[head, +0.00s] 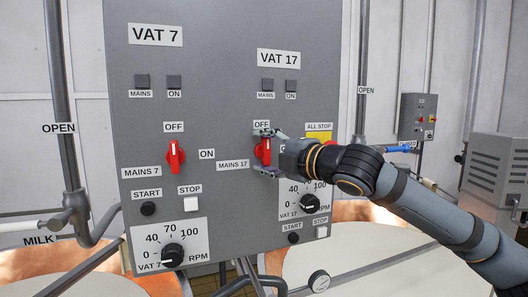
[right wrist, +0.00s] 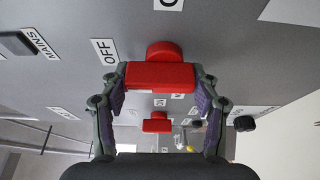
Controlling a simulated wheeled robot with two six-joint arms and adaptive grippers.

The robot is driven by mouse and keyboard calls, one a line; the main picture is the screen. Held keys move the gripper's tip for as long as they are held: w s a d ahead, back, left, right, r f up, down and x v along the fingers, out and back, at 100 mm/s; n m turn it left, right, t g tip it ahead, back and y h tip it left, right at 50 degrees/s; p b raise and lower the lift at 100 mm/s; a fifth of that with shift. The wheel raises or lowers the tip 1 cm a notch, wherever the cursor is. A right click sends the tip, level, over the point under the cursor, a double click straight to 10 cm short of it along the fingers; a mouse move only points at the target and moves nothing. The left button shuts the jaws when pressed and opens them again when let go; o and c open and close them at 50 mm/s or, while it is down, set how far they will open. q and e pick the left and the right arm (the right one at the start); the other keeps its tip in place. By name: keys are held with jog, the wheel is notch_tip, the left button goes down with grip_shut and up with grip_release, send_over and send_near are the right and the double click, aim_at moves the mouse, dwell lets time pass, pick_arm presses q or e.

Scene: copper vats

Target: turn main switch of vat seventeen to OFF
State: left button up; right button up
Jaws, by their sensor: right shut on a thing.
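The VAT 17 main switch (head: 263,151) is a red knob on the grey panel, beside the MAINS 17 label (head: 233,164) and below its OFF label (head: 262,125). Its handle stands upright, in line with OFF. My right gripper (head: 267,153) is shut on it, one finger at its top end and one at its bottom end. In the right wrist view the red handle (right wrist: 160,76) lies between the two fingers, with the OFF label (right wrist: 104,51) off its left end. The gripper hides the panel right of the knob. My left gripper is not in view.
The VAT 7 red switch (head: 174,156) is to the left on the same panel, its white mark up towards OFF. A yellow ALL STOP plate (head: 319,138) is behind my right wrist. The VAT 17 speed dial (head: 310,203) is just below it. Copper vats stand below.

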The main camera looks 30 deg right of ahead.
jog(key=o, duration=1.2)
jog(key=shift+c, duration=0.2)
